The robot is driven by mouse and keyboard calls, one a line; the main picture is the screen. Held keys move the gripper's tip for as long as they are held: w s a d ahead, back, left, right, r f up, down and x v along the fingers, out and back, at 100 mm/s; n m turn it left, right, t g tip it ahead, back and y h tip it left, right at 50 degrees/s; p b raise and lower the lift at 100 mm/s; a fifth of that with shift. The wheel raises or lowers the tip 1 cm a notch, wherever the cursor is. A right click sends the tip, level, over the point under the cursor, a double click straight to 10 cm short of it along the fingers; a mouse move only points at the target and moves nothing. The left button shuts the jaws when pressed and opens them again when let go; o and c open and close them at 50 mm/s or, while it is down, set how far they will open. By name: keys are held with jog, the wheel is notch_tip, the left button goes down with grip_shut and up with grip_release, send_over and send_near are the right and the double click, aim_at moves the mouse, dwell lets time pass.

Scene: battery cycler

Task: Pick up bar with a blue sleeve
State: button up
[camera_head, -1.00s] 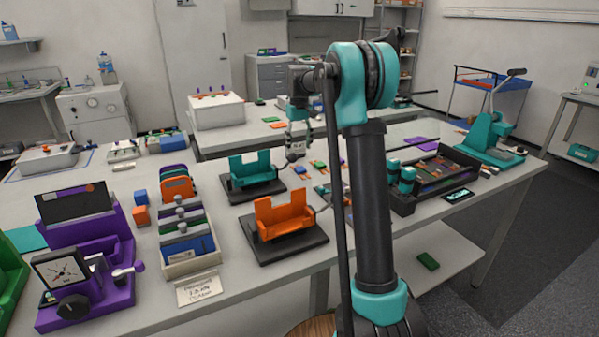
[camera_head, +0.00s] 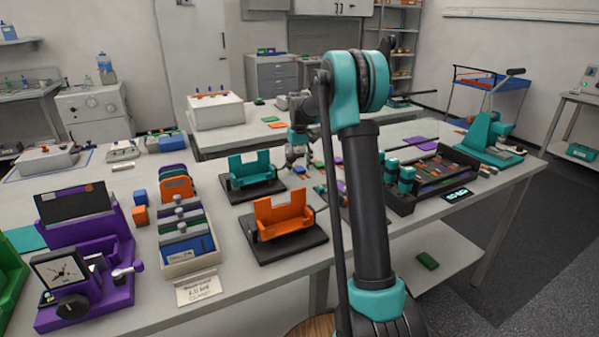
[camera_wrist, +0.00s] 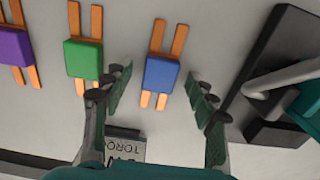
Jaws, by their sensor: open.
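The bar with a blue sleeve (camera_wrist: 161,74) lies flat on the table in the wrist view, with paired orange strips showing beyond both ends of the sleeve. My gripper (camera_wrist: 158,88) is open, with one finger on each side of the blue sleeve and clear space between. Nothing is held.
A green-sleeved bar (camera_wrist: 84,60) and a purple-sleeved bar (camera_wrist: 14,46) lie left of the blue one. A dark fixture base (camera_wrist: 268,85) with a grey lever stands close on the right. A printed label (camera_wrist: 126,146) lies below. An orange fixture (camera_head: 285,217) stands nearby.

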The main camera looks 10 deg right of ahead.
jog(key=shift+c, duration=0.4)
jog(key=c, duration=1.2)
grip_shut()
jog(key=shift+r, duration=0.15)
